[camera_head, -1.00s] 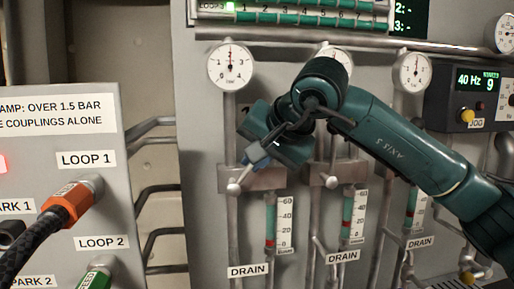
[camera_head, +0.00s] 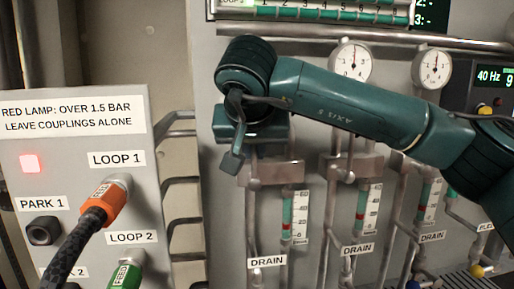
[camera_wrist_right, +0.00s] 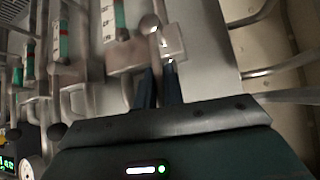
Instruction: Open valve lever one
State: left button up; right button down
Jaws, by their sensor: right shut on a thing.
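Valve lever one (camera_wrist_right: 157,58) is a thin grey rod on a round pivot (camera_head: 254,183) in front of the first grey valve block (camera_head: 273,172). My right gripper (camera_head: 233,162) is just up and left of that pivot. In the right wrist view its two dark blue fingers (camera_wrist_right: 160,88) are shut on the lever, with the pivot beyond the tips. In the head view the fingers and wrist hide most of the lever. My right arm also hides the first gauge. My left gripper is not in view.
A panel (camera_head: 130,102) at left has a lit red lamp (camera_head: 30,163), an orange plug (camera_head: 103,203) at LOOP 1 and a green plug (camera_head: 125,272) at LOOP 2. A second valve block (camera_head: 352,168) stands close at right, with drain pipes and sight tubes below.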

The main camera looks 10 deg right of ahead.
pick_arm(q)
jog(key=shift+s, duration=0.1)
pick_arm(e)
jog(key=shift+f, duration=0.1)
jog(key=c, duration=1.5)
grip_release()
jog(key=shift+a, duration=0.1)
jog(key=shift+s+r, duration=0.25)
jog(key=shift+r, duration=0.1)
pick_arm(q)
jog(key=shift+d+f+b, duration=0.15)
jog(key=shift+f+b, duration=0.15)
jog(key=shift+b, duration=0.8)
pick_arm(e)
jog(key=v, duration=1.2)
jog(key=shift+s, duration=0.2)
jog(key=shift+a, duration=0.1)
